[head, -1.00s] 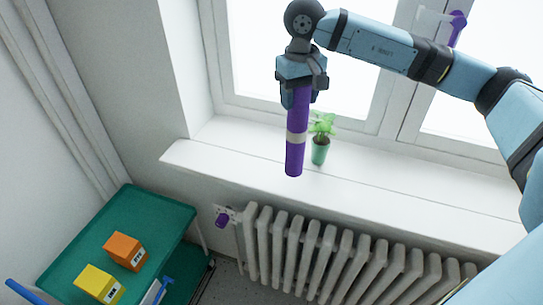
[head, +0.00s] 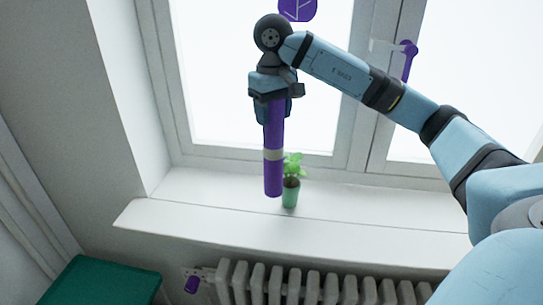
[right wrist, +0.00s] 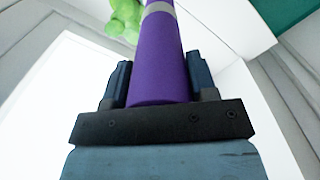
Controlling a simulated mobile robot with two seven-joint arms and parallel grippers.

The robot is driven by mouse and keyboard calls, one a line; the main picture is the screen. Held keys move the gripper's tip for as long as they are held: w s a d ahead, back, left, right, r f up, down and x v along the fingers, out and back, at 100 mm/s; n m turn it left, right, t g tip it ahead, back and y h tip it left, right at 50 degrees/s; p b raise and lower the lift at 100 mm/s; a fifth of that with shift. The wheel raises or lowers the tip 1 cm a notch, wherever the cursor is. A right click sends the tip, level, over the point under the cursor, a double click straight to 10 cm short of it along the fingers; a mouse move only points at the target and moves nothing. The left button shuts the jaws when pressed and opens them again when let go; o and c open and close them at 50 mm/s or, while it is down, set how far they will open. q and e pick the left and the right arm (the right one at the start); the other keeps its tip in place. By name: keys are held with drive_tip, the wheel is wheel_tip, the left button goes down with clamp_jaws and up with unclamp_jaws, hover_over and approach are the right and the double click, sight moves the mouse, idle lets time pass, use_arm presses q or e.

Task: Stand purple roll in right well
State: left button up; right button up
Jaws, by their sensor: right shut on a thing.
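The purple roll (head: 274,178) hangs upright below my right gripper (head: 271,112) in the head view, with a pale band around its lower middle. My right gripper is shut on its upper part. In the right wrist view the purple roll (right wrist: 163,60) runs between the two dark fingers of my right gripper (right wrist: 158,82). The roll hangs in front of the window and the sill; I cannot tell its exact distance from the sill. The right well is not in view. My left gripper is not in view.
A green potted plant (head: 291,185) stands on the white windowsill (head: 370,225), just right of the roll in the picture. A radiator (head: 300,287) with a purple valve knob (head: 192,284) is below. A green-topped table or cart (head: 105,283) shows at lower left.

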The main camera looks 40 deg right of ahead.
sight(273, 151)
wheel_tip(273, 151, down, 10)
drive_tip(key=shift+r, duration=0.1)
idle(0.4)
drive_tip(key=shift+f, duration=0.2)
drive_tip(key=o, duration=1.3)
